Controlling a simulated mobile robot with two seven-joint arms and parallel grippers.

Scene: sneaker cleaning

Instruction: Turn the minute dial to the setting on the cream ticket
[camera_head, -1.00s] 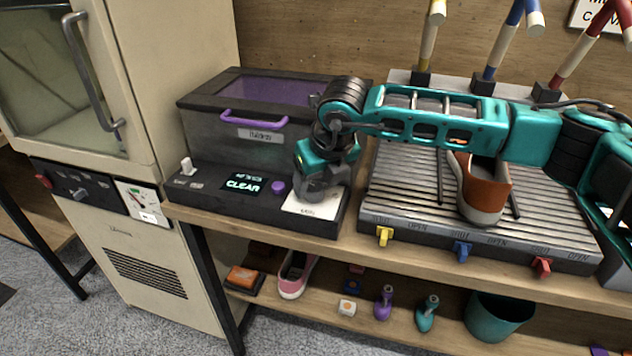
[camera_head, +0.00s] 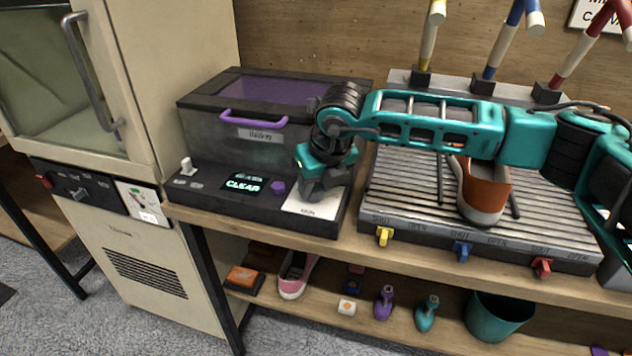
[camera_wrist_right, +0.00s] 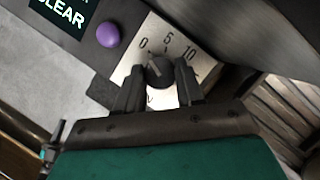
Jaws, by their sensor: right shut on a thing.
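The minute dial (camera_wrist_right: 158,72) is a dark round knob on a pale plate (camera_wrist_right: 206,66) marked 0, 5 and 10. Its light pointer line seems to lean up and left, toward the 0 side; the exact setting is hard to read. My right gripper (camera_wrist_right: 157,88) is shut on the dial, one finger on each side. In the head view the right gripper (camera_head: 322,190) comes down over the pale plate (camera_head: 307,208) and hides the dial. I cannot make out a cream ticket in these views. My left gripper is not in view.
A purple button (camera_head: 278,187) and a display reading CLEAR (camera_head: 244,183) are left of the plate. A dark lidded box (camera_head: 215,130) with a purple handle stands behind. A ribbed rack (camera_head: 400,190) with an orange-brown shoe (camera_head: 482,190) is to the right.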

